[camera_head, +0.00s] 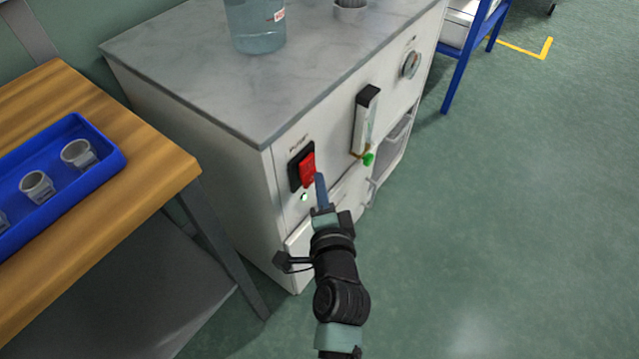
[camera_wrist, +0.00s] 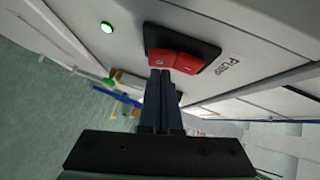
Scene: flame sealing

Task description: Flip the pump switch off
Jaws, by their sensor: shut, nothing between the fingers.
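The pump switch (camera_head: 307,166) is a red rocker in a black frame on the white cabinet's front panel, under a small "Pump" label. A small light (camera_head: 304,197) below it glows green. In the wrist view the red rocker (camera_wrist: 175,61) shows an "O" mark on its left half, and the green light (camera_wrist: 107,27) is lit. My gripper (camera_head: 319,176) is shut and empty, its blue fingers just in front of the switch. In the wrist view the fingertips (camera_wrist: 162,72) overlap the rocker's lower edge near the "O" half; I cannot tell whether they touch.
The cabinet's grey top (camera_head: 190,75) holds a beaker (camera_head: 257,28) of liquid. A flow meter (camera_head: 365,120) with a green knob (camera_head: 368,159) and a gauge (camera_head: 411,64) sit right of the switch. A wooden table (camera_head: 165,165) with a blue tray (camera_head: 100,178) of cups stands left.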

